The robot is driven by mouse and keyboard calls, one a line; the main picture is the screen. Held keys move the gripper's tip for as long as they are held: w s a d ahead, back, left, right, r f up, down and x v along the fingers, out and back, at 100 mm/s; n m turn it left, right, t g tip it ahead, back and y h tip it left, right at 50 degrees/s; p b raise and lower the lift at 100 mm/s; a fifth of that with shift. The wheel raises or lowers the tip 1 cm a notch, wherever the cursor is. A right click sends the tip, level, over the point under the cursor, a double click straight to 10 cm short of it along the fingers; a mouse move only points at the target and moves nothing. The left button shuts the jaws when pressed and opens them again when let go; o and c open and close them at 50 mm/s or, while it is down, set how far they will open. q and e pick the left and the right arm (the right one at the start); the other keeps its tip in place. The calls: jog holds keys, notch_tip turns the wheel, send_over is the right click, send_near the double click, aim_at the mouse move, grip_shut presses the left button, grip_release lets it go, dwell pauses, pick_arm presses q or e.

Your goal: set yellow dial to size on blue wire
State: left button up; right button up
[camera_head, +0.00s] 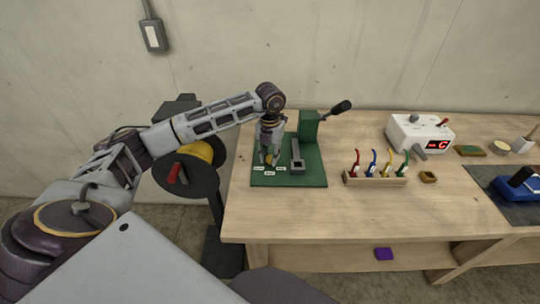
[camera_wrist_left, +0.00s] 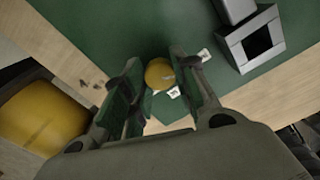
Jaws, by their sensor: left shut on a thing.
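The yellow dial (camera_wrist_left: 160,74) sits on the green base plate (camera_wrist_left: 120,25) of the bench tool. My left gripper (camera_wrist_left: 150,85) is over the dial, its two fingers on either side and shut on it. In the head view my left gripper (camera_head: 268,155) hides most of the dial (camera_head: 268,159). White labels (camera_head: 269,173) lie on the plate in front of the dial; their print is too small to read. The blue wire (camera_head: 373,159) stands in a wooden rack (camera_head: 375,180) to the right, with a white tag on it. My right gripper is not in view.
A green press with a black lever (camera_head: 341,107) stands behind a grey block (camera_head: 297,157) on the plate. Red, yellow and green wires share the rack. A white box with a red display (camera_head: 420,134) is farther right. A yellow spool (camera_head: 196,152) is left of the bench.

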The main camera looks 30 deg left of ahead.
aim_at(270, 157)
pick_arm(q)
jog(key=o, duration=0.8)
jog(key=shift+o, duration=1.3)
jog(key=shift+r, duration=0.9)
notch_tip(270, 157, up, 10)
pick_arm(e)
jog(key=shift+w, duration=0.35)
pick_arm(q)
jog(key=shift+r, duration=0.25)
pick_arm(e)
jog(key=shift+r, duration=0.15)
